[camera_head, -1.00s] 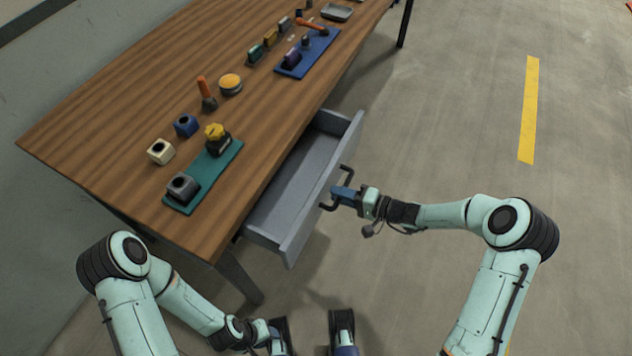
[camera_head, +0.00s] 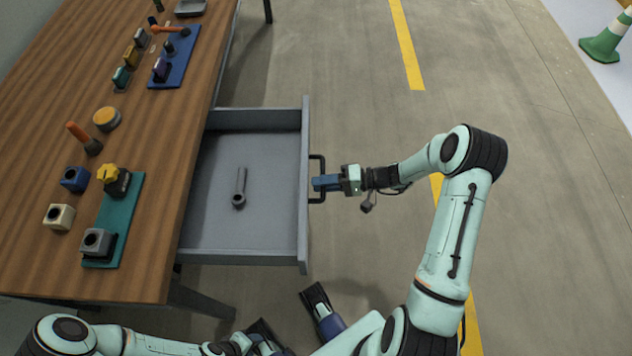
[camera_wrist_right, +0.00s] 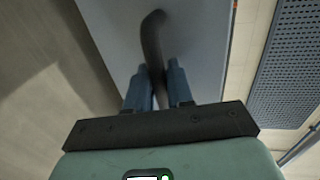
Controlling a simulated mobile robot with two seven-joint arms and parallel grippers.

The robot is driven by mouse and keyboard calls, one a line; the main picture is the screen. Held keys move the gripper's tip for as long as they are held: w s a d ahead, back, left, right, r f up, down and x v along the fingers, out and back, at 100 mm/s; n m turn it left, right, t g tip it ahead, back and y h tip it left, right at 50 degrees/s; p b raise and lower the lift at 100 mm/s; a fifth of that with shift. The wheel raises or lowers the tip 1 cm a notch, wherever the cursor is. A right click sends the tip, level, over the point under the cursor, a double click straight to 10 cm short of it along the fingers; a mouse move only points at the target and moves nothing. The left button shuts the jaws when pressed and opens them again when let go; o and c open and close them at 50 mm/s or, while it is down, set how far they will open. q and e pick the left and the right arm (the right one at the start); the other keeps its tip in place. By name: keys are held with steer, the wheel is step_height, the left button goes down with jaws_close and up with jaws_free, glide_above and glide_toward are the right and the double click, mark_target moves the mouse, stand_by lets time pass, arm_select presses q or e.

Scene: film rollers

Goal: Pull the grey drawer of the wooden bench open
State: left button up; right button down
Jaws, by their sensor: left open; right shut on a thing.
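The grey drawer (camera_head: 215,215) of the wooden bench (camera_head: 40,265) stands well out from the bench's right side, its inside in full view. Its dark bar handle (camera_head: 318,163) is on the front panel. My right gripper (camera_head: 318,184) is shut on the handle. In the right wrist view the handle (camera_wrist_right: 152,38) runs between the blue fingers of this gripper (camera_wrist_right: 157,82), in front of the grey panel. My left gripper (camera_head: 290,312) is open and empty, low in the head view, below the drawer in the picture; its fingers are wide apart.
A grey tool (camera_head: 239,188) lies in the drawer. On the bench top are a teal mat (camera_head: 128,215) with parts, a blue mat (camera_head: 182,62), an orange-handled tool (camera_head: 84,138) and small blocks. The floor right of the drawer is clear. A green-and-white cone (camera_head: 602,45) stands far right.

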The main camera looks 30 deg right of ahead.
steer(key=c, duration=1.2)
jaws_free()
steer(key=shift+o, duration=0.2)
steer(key=v, duration=1.3)
steer(key=shift+d+p, duration=0.2)
steer(key=shift+p, duration=0.1)
steer(key=shift+s+r, duration=0.1)
steer(key=shift+s, duration=0.05)
